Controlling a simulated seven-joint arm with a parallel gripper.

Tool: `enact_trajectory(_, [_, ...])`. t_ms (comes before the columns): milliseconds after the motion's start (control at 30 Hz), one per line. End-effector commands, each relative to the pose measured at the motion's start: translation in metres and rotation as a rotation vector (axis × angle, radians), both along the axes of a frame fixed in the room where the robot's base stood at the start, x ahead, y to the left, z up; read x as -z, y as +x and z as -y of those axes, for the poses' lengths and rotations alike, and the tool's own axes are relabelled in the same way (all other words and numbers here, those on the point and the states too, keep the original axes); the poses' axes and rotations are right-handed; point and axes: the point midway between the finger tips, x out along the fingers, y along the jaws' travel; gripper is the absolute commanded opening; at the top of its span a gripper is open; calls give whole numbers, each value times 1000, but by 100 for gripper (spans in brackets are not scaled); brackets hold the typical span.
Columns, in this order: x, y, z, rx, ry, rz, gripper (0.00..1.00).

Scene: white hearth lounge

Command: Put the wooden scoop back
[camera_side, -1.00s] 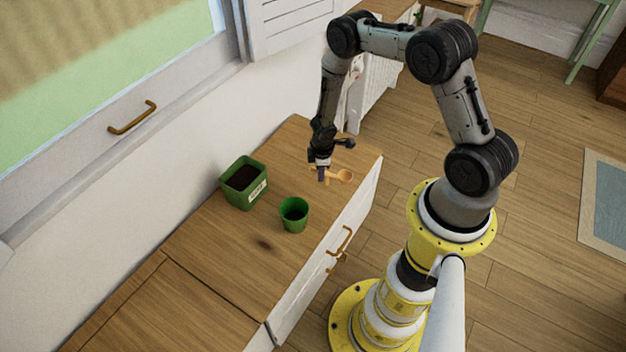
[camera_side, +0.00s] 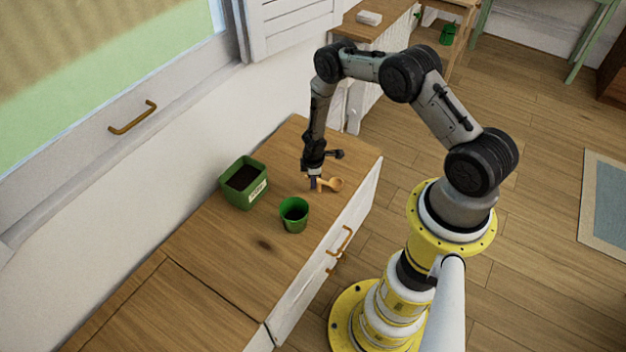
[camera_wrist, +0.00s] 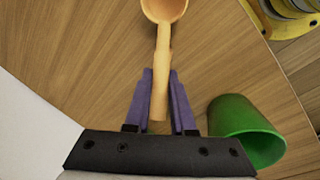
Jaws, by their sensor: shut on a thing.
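The wooden scoop (camera_side: 333,184) is light orange-brown with a round bowl. My gripper (camera_side: 314,185) is shut on its handle, above the wooden counter just behind the small green pot. In the wrist view the scoop (camera_wrist: 163,50) points away from my gripper (camera_wrist: 161,100), its bowl cut off by the top edge. The purple fingers lie on either side of the handle's end. Whether the scoop touches the counter is hard to tell.
The small green pot (camera_side: 294,215) stands close by; in the wrist view the pot (camera_wrist: 245,132) is right of my fingers. A square green planter (camera_side: 244,183) with dark soil and a label stands near the wall. The counter's (camera_side: 215,255) front left part is clear.

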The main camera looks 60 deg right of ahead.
Motion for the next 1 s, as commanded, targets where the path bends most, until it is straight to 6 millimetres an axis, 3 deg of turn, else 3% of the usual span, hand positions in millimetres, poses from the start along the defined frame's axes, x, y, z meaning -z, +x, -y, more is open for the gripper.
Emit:
enact_trajectory(333, [3, -1, 0, -1, 0, -2, 0])
enact_trajectory(367, [4, -1, 0, -1, 0, -2, 24])
enact_trajectory(533, [3, -1, 0, -1, 0, -2, 52])
enact_trajectory(833, [2, 0, 0, -1, 0, 0, 52])
enact_trajectory(1000, [-11, 0, -1, -1, 0, 1, 52])
